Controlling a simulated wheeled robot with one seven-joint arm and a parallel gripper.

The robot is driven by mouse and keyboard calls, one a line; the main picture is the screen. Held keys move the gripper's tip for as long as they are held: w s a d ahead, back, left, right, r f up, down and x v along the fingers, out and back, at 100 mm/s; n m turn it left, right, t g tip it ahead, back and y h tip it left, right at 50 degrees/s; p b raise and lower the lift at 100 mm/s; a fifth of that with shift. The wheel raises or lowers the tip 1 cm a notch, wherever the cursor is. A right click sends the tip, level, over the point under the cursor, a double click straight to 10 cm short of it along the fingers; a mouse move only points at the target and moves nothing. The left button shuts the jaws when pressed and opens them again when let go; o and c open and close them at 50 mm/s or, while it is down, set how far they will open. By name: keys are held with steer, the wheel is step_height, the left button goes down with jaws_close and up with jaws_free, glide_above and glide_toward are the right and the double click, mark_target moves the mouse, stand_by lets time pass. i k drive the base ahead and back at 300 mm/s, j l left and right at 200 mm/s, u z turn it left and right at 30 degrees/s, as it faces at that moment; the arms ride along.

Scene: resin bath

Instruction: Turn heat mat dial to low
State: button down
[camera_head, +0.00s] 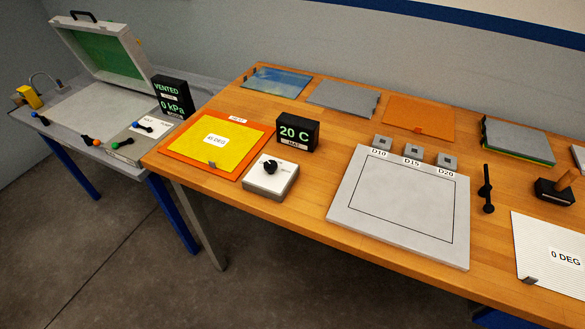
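The dial (270,167) is a small black knob on top of a light grey control box (257,184). The box stands near the front edge of the wooden table, left of centre. The markings around the dial are too small to read. A black display (297,132) behind the box reads 20 C in green. My gripper is not in view.
A grey plate (395,235) with a square outline lies right of the box, with several small blocks behind it. A black-handled tool (486,189) lies farther right. Left is a bench with an open-lidded case (108,47) and a display (172,96) reading VENTED, 0 kPa.

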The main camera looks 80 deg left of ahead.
mark_target(269, 166)
steer(key=u, duration=2.6)
